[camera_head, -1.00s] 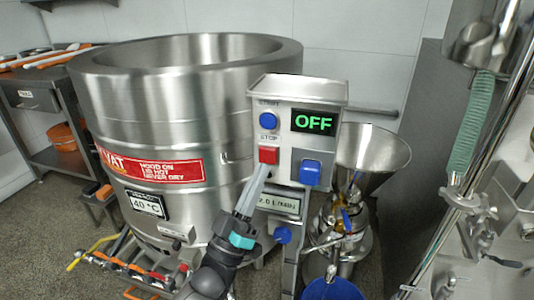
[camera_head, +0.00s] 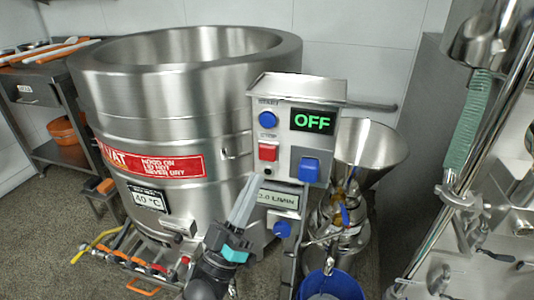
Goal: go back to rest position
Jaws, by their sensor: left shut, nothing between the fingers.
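My left gripper (camera_head: 243,203) is in the lower middle of the head view, shut and empty. Its grey fingers point up toward the control box (camera_head: 298,130), below the red stop button (camera_head: 268,152), and look apart from it. The box display (camera_head: 313,121) reads OFF in green. A blue button (camera_head: 267,119) sits above the red one and a larger blue switch (camera_head: 309,169) to the right. My right gripper is not in view.
A large steel vat (camera_head: 170,110) stands behind my left gripper. A steel funnel (camera_head: 372,150) and blue bucket (camera_head: 330,287) are to the right. Pipes with valves (camera_head: 140,262) run low at the left. A steel table (camera_head: 45,95) stands at the far left.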

